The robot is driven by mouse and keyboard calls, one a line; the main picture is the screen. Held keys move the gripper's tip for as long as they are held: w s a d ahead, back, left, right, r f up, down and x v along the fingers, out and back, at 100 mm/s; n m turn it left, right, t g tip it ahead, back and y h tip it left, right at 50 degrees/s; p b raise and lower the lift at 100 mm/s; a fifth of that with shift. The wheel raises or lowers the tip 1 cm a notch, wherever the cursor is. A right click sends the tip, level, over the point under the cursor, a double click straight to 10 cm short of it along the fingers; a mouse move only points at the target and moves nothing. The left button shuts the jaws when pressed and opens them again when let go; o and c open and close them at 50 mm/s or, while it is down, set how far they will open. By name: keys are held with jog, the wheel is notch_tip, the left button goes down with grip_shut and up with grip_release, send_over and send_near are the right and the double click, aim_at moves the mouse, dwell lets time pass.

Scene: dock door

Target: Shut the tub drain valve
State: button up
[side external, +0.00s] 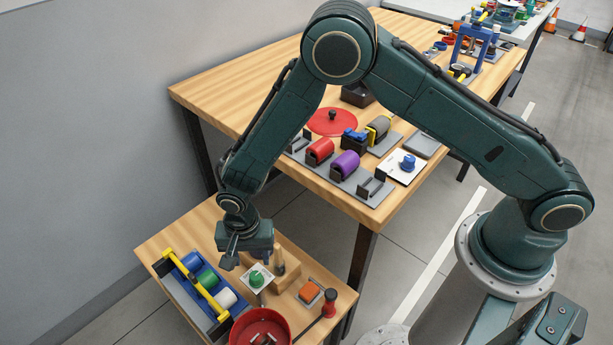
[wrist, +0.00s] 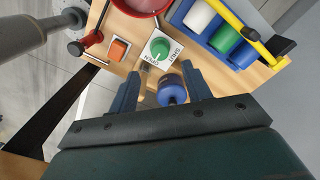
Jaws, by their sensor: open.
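A green round knob (wrist: 159,48) sits on a white square plate (wrist: 172,63) lettered OPEN and SHUT in the wrist view. A pale mark on the knob seems to lie toward OPEN, but it is small. The knob also shows in the side view (side external: 257,279). A red round tub (wrist: 140,4) stands beside the plate; in the side view the tub (side external: 262,318) has small items inside. My gripper (wrist: 160,82) is open, its fingers apart and above the near side of the plate. A blue rounded object (wrist: 171,91) shows between the fingers, apparently not held.
A blue tray (wrist: 181,14) with a yellow handle holds white, green and blue rolls beside the plate. A larger wooden table (side external: 200,93) with several fixtures stands behind.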

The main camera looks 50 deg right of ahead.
aim_at(255, 275)
jog(key=shift+f, duration=3.8)
jog(key=c, duration=1)
